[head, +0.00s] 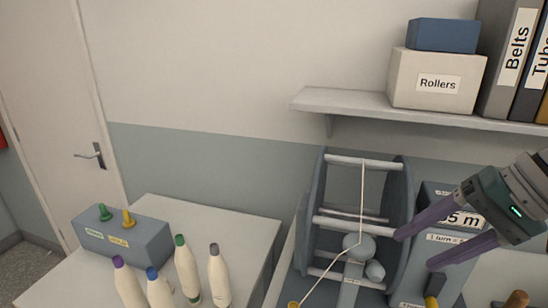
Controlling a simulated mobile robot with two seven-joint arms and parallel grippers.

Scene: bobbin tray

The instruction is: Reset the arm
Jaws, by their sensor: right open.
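My right gripper (412,252) comes in from the right edge, with two purple fingers spread apart. It is open, with nothing seen between the fingers. The fingers point left, and in the picture the upper fingertip overlaps the right side of a grey reel frame (401,196) with white crossbars. I cannot tell whether it touches the frame. A pale thread (362,200) runs down the reel and off to the lower left. Behind the gripper is a grey box with a label (468,219), partly hidden by the fingers. My left gripper is not in view.
Several white bobbins with coloured tips, one green-tipped (187,268), stand on the left table (232,232). A grey block (138,245) there holds a green and a yellow peg. A wall shelf (345,101) with a Rollers box (437,98) and binders hangs above.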

